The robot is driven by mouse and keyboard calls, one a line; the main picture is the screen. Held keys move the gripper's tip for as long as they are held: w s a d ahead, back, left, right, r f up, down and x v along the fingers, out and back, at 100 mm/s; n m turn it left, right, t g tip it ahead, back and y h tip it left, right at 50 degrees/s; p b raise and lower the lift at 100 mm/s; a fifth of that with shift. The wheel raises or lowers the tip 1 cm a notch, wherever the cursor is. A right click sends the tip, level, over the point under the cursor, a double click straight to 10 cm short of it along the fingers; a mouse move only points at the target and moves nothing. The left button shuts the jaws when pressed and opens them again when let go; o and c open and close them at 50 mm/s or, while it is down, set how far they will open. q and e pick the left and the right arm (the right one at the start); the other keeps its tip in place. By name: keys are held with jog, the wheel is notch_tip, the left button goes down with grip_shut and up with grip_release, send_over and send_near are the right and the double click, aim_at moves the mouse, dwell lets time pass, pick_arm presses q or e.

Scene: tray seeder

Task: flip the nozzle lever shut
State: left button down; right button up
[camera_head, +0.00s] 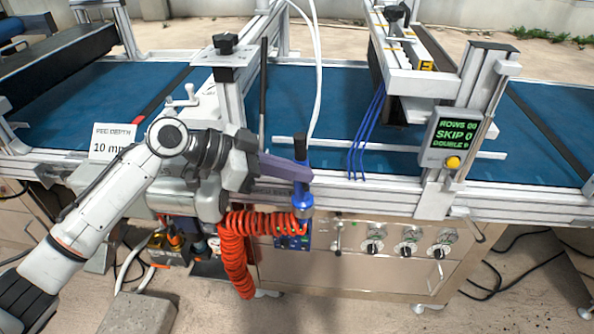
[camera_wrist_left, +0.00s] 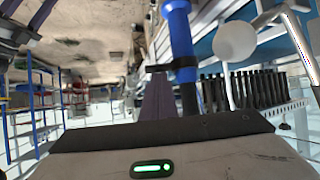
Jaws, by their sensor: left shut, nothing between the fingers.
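A blue nozzle tool (camera_head: 300,148) stands upright at the front rail of the seeder, with a wider blue part (camera_head: 302,200) lower down. My left gripper (camera_head: 306,172) is shut and empty, with its purple-grey fingers pointing right and their tips at the blue tool. In the left wrist view the fingers (camera_wrist_left: 158,100) lie just left of the blue tube (camera_wrist_left: 179,35). A dark bar by the tube's black collar (camera_wrist_left: 184,63) reaches the fingertips; I cannot tell whether it is the lever or whether they touch. My right gripper is out of view.
A red coiled hose (camera_head: 236,250) hangs below my left gripper. A front panel (camera_head: 385,265) with several valve knobs is to its right. Blue tubes (camera_head: 366,135) hang over the blue belt (camera_head: 330,95). A screen box (camera_head: 450,138) stands at the right.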

pick_arm(q)
jog(key=shift+w+f, duration=0.1)
jog(key=shift+f, duration=0.05)
dwell(0.4)
jog(key=shift+w+d, duration=0.35)
jog(key=shift+d, duration=0.3)
jog(key=shift+d+r, duration=0.1)
jog(key=shift+r, duration=0.2)
notch_tip(320, 180, up, 3)
jog(key=d+p, duration=0.3)
jog(key=w+b+v, duration=0.1)
jog(key=v, duration=0.8)
jog(key=shift+w+a, duration=0.25)
jog(key=shift+a, duration=0.4)
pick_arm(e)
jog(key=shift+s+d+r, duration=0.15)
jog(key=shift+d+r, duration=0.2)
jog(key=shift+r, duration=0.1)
